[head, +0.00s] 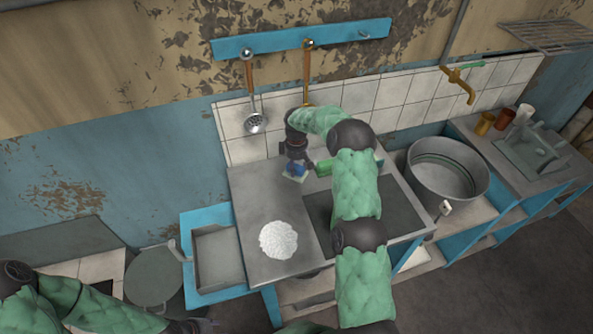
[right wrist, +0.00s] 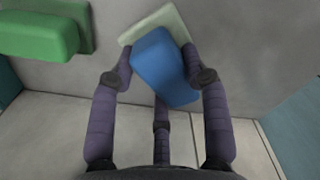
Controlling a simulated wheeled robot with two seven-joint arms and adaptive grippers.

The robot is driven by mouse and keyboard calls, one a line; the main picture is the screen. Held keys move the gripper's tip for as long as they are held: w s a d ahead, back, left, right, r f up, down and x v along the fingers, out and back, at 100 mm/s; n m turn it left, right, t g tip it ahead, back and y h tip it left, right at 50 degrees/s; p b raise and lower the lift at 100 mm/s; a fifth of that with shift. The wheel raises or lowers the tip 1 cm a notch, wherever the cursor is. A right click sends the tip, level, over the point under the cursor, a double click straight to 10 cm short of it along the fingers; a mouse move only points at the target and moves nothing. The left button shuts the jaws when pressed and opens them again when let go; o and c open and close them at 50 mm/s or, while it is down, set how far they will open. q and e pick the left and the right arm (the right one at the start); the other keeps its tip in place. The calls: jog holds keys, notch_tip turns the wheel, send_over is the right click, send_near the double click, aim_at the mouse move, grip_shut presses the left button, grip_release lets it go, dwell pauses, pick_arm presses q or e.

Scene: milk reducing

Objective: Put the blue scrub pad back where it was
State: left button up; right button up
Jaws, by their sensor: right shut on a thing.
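The blue scrub pad (right wrist: 165,68) is between the fingers of my right gripper (right wrist: 161,75) in the right wrist view. A pale flat square piece (right wrist: 150,24) shows just beyond the pad. In the head view the blue pad (head: 297,168) is small and partly hidden under my right gripper (head: 295,165), near the back of the grey countertop. I cannot tell whether the pad touches the pale piece. My left gripper (head: 203,325) is at the bottom edge of the head view, too small and cut off to read.
A green block (right wrist: 38,35) lies beside the pad; my arm partly covers it in the head view. A white granular pile (head: 278,240) is on the counter (head: 262,205). A large metal pot (head: 447,172) stands right. Ladles (head: 254,122) hang on the tiled wall behind.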

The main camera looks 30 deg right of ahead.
aim_at(296, 164)
jog(key=shift+f, duration=0.85)
jog(key=shift+f, duration=0.25)
jog(key=o, duration=1)
jog(key=shift+r, duration=0.1)
notch_tip(296, 164, up, 12)
jog(key=shift+r+p, duration=0.15)
jog(key=shift+p, duration=0.8)
